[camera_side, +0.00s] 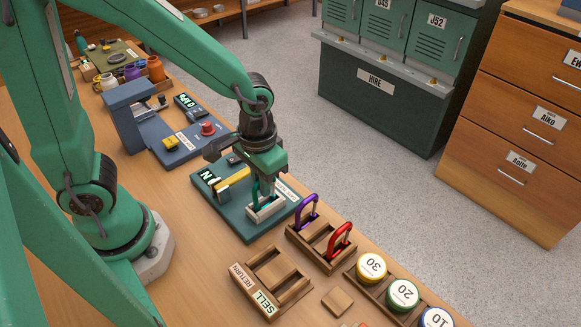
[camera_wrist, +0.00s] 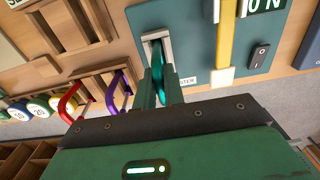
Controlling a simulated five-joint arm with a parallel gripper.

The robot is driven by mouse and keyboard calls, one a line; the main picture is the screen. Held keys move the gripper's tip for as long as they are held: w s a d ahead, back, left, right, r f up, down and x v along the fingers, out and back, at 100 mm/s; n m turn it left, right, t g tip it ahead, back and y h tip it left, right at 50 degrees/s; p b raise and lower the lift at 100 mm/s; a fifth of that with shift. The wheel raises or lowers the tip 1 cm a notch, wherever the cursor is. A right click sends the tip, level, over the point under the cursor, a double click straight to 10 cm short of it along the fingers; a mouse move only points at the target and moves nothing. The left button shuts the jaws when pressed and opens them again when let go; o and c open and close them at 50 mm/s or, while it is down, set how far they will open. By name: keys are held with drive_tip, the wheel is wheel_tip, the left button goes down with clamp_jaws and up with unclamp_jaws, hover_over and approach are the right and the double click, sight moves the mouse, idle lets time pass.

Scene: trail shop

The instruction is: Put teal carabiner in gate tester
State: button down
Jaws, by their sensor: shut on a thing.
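The teal carabiner (camera_side: 256,192) is between the fingers of my gripper (camera_side: 265,186), which is shut on it. In the wrist view the teal carabiner (camera_wrist: 171,84) lies along the fingers and points at the pale-walled slot of the gate tester. The gate tester (camera_side: 236,226) is a dark teal plate with a yellow lever, a display and a switch; its plate also shows in the wrist view (camera_wrist: 192,17). In the side view the carabiner's lower end is at the slot, partly hidden by its walls. I cannot tell whether it touches the bottom.
A wooden rack (camera_side: 324,262) beside the tester holds a purple carabiner (camera_side: 307,208) and a red carabiner (camera_side: 340,240). A RETURN/SELL tray (camera_side: 258,297) stands nearer. Round numbered weights (camera_side: 403,294) sit at the right. A blue-grey device (camera_side: 127,124) stands behind the tester.

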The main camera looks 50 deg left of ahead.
drive_tip(key=c, duration=1.4)
unclamp_jaws()
drive_tip(key=shift+o, duration=0.4)
drive_tip(key=o, duration=0.4)
drive_tip(key=shift+r, duration=0.1)
drive_tip(key=shift+r, duration=4)
drive_tip(key=s+a+r+t, duration=0.4)
drive_tip(key=a+r, duration=0.4)
drive_tip(key=a, duration=0.2)
drive_tip(key=shift+s+a+t, duration=0.15)
drive_tip(key=shift+s+t, duration=0.15)
drive_tip(key=shift+t, duration=0.5)
